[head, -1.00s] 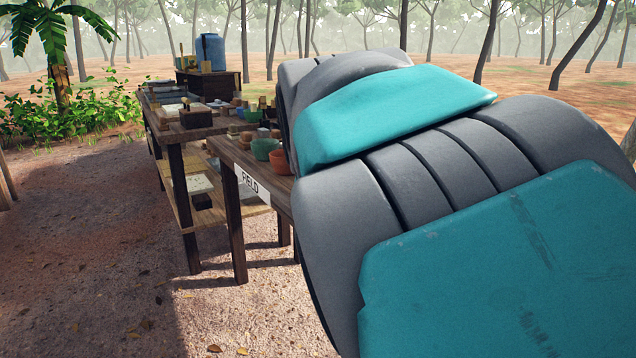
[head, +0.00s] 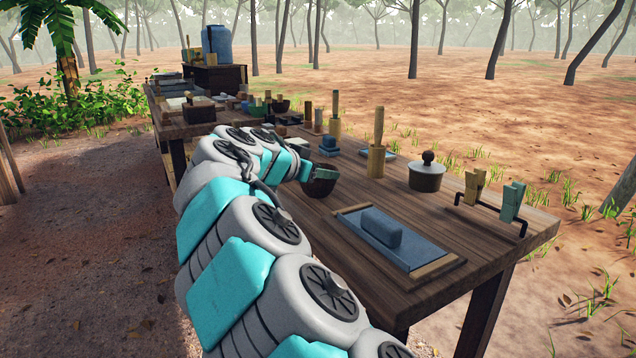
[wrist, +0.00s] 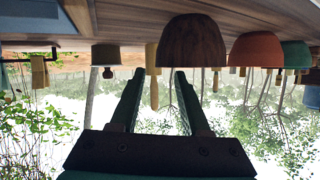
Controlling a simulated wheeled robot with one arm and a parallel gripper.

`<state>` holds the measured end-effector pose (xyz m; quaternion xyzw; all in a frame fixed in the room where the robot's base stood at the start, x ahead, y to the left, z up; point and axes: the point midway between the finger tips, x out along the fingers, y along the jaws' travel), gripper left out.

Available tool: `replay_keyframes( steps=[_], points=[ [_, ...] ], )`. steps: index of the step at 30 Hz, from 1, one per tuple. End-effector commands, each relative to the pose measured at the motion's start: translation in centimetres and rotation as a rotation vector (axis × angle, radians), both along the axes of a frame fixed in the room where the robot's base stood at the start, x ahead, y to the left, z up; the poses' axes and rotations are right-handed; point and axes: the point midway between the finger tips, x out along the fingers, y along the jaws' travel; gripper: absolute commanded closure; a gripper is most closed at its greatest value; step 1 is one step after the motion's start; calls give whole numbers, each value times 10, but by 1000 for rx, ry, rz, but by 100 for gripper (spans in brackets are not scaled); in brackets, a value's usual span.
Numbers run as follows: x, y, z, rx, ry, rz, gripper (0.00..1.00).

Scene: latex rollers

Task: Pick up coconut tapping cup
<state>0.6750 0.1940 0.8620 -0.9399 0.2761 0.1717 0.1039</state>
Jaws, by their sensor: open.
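The coconut tapping cup, a dark brown bowl (head: 319,186), stands upright on the wooden table beside my gripper. In the wrist view, which is upside down, the cup (wrist: 192,40) hangs from the table top with its rim lowest in the picture. My gripper (wrist: 159,72) is open with nothing between its two fingers. The fingertips are about level with the cup's rim in that view, and the cup sits ahead and to the right of their middle. In the head view my gripper (head: 318,174) partly hides the cup.
A terracotta cup (wrist: 256,48) and a green cup (wrist: 294,54) stand beside it. On the table (head: 300,225) are a lidded pot (head: 427,177), a wooden holder (head: 376,161), a blue block on a tray (head: 381,228) and a clip rack (head: 490,212).

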Motion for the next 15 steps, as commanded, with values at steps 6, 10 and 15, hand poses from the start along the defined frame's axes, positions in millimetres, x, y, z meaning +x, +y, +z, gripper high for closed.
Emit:
replay_keyframes(
  steps=[6, 10, 15],
  points=[
    [24, -12, -16, 0, 0, 0, 54],
    [32, -18, -21, 0, 0, -1, 54],
    [32, -18, -21, 0, 0, 0, 54]
  ],
)
